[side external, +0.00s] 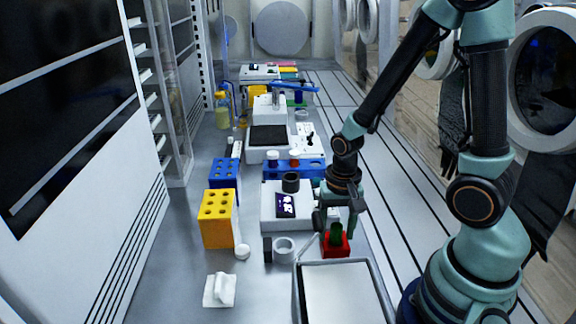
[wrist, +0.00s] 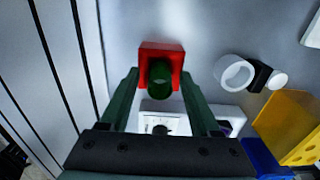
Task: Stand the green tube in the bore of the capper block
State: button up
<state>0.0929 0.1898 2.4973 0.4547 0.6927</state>
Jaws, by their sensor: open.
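The green tube (side external: 336,231) stands upright in a small red block (side external: 335,248), which looks to be the capper block. The tube's upper part shows above the block. In the wrist view the tube (wrist: 160,78) rises from the red block (wrist: 150,52), its open mouth facing the camera. My gripper (side external: 338,226) is open, pointing down over the block, with a finger on either side of the tube. In the wrist view my gripper (wrist: 159,76) shows gaps between both fingers and the tube. The tube's lower end and the bore are hidden.
A white device (side external: 268,208) with a dark display stands behind and left of the red block. A grey tray (side external: 300,292) lies in front. A white ring (side external: 284,250), a yellow rack (side external: 218,232) and a blue rack (side external: 224,172) stand to the left.

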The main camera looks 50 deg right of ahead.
notch_tip(320, 180, up, 21)
jog(key=w+a+n+t, duration=0.2)
jog(key=n+t, duration=0.3)
jog(key=n, duration=0.4)
jog(key=shift+a+r+t, duration=0.15)
jog(key=shift+a+t, duration=0.1)
jog(key=shift+t, duration=0.05)
jog(key=o, duration=0.6)
notch_tip(320, 180, down, 9)
jog(key=s+d+n+g, duration=0.2)
jog(key=n+g, duration=0.3)
jog(key=n, duration=0.4)
jog(key=shift+d+r+g, duration=0.15)
jog(key=shift+d+g, duration=0.05)
jog(key=shift+g, duration=0.1)
jog(key=shift+r, duration=0.1)
